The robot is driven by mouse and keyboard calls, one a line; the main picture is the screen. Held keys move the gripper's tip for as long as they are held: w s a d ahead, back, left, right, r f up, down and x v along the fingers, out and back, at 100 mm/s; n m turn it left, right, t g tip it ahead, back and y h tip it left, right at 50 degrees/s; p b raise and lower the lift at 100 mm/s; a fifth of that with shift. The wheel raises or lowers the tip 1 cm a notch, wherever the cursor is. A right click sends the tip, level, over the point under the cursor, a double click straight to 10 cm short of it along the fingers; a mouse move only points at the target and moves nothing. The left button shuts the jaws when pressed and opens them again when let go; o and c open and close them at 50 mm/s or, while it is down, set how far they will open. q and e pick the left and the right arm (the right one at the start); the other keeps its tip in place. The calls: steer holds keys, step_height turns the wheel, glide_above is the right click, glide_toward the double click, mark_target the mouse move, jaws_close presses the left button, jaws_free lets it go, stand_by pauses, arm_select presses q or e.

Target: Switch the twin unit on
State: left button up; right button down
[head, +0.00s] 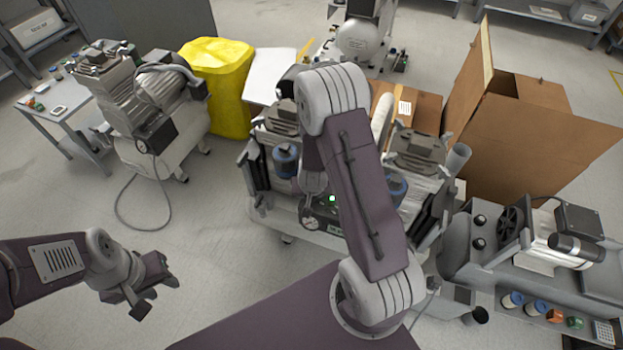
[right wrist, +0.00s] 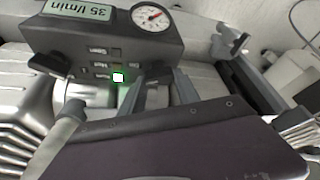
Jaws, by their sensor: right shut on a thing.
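The twin unit (head: 290,212) stands in the middle of the head view, with two motor heads above a pale tank. Its dark control box (right wrist: 100,38) shows in the right wrist view, with a "35 l/min" plate, a round gauge (right wrist: 152,18) and small labels. A lamp (right wrist: 118,77) glows green; it also shows in the head view (head: 332,198). My right gripper (right wrist: 160,82) is at the lower edge of the box, beside the lamp, shut on what seems to be the switch, mostly hidden by the fingers. My left gripper (head: 154,295) is open and empty above the floor.
Another compressor (head: 150,110) stands at the left by a small table (head: 60,118) and a yellow bin (head: 218,80). A bench with compressor parts (head: 540,262) is at the right. A large cardboard box (head: 520,135) stands behind it. The floor at left front is clear.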

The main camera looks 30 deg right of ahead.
steer(key=shift+m+h+p, duration=0.3)
steer(key=shift+m+p, duration=0.6)
steer(key=shift+p, duration=0.3)
steer(key=c, duration=0.9)
jaws_free()
steer(key=p+v, duration=0.4)
steer(key=v, duration=0.5)
steer(key=shift+w+r, duration=0.1)
